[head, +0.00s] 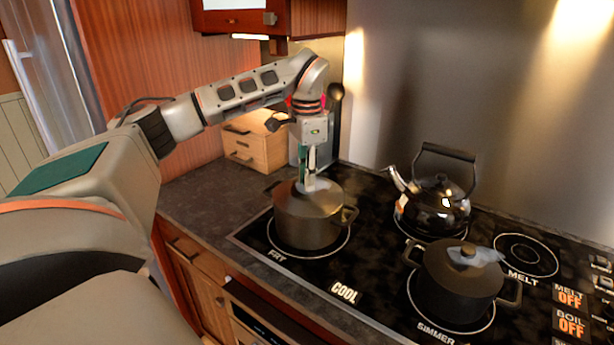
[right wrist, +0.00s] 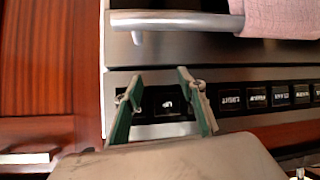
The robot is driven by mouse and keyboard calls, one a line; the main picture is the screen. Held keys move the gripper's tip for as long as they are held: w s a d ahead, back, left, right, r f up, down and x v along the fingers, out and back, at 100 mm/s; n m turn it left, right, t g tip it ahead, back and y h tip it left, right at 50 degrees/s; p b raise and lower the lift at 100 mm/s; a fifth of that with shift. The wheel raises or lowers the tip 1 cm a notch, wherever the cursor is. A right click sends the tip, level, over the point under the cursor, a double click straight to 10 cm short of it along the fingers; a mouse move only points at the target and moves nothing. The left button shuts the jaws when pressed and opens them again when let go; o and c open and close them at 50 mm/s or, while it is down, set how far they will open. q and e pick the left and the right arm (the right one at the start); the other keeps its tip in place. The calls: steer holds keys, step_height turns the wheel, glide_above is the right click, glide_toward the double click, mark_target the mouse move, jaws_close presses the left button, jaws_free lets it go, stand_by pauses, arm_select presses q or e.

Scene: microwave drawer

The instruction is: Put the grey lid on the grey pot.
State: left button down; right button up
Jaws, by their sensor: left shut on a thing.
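A wooden box (head: 258,146) is behind the grey pot. A steel handle (right wrist: 175,21) with a pink towel (right wrist: 280,18) faces my right gripper.

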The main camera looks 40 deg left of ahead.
steer(key=shift+r, duration=0.25)
stand_by(0.4)
arm_select(q)
steer(key=shift+f, duration=0.1)
steer(key=c, duration=1.3)
jaws_free()
steer(key=shift+r+p, duration=1.05)
steer(key=shift+r, duration=0.15)
arm_select(e)
steer(key=shift+s+r, duration=0.1)
steer(key=shift+r, duration=0.6)
arm_select(q)
steer(key=shift+r, duration=2.3)
